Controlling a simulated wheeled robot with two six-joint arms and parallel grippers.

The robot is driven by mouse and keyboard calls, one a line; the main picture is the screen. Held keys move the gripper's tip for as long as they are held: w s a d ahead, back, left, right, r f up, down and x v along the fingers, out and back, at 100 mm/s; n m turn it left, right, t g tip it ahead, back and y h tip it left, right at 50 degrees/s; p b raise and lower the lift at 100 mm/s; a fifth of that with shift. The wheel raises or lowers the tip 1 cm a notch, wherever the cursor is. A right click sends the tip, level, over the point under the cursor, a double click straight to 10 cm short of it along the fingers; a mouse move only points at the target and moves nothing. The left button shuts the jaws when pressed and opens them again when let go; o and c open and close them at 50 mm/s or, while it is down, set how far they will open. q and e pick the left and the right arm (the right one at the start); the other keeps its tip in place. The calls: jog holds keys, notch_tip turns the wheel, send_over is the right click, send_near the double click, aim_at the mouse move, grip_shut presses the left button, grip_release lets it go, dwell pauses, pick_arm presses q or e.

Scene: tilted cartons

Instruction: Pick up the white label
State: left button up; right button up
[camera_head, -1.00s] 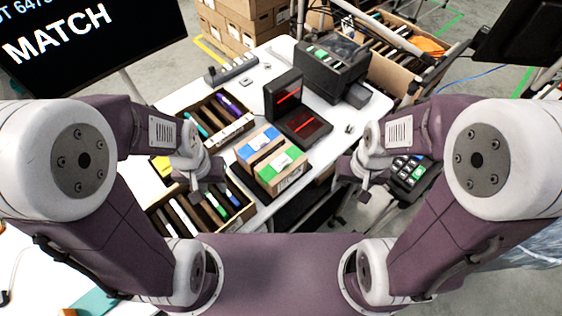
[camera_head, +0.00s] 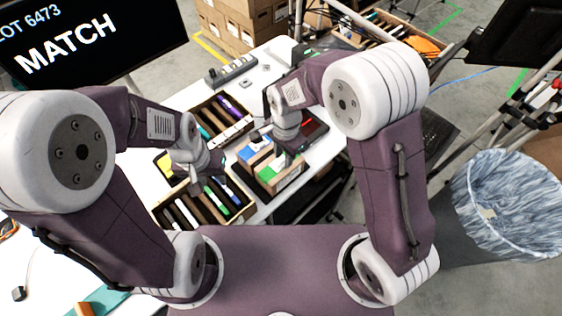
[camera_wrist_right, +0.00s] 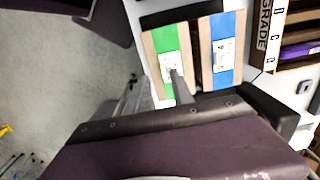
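Two cartons stand side by side on the white table, one with a green top (camera_head: 267,174) and one with a blue top (camera_head: 250,152). The right wrist view shows a white label (camera_wrist_right: 168,66) on the green top and another white label (camera_wrist_right: 223,54) on the blue top. My right gripper (camera_head: 272,146) is above the cartons and partly covers them in the head view. In the right wrist view a grey finger-like part overlaps the green carton's near end. My left gripper (camera_head: 197,180) is over the lower pen tray. Finger openings are too small or hidden to tell.
The lower tray (camera_head: 222,215) and the upper tray (camera_head: 213,100) hold several pens and dividers. A grey strip device (camera_head: 230,71) lies at the table's back. A lined waste bin (camera_head: 510,200) stands at the right. A screen reads MATCH.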

aim_at(282, 167)
jog(key=shift+w+a+f, duration=0.1)
notch_tip(282, 167, down, 5)
jog(key=shift+a+r+p, duration=0.15)
jog(key=shift+p, duration=0.45)
jog(key=shift+f, duration=0.2)
grip_shut()
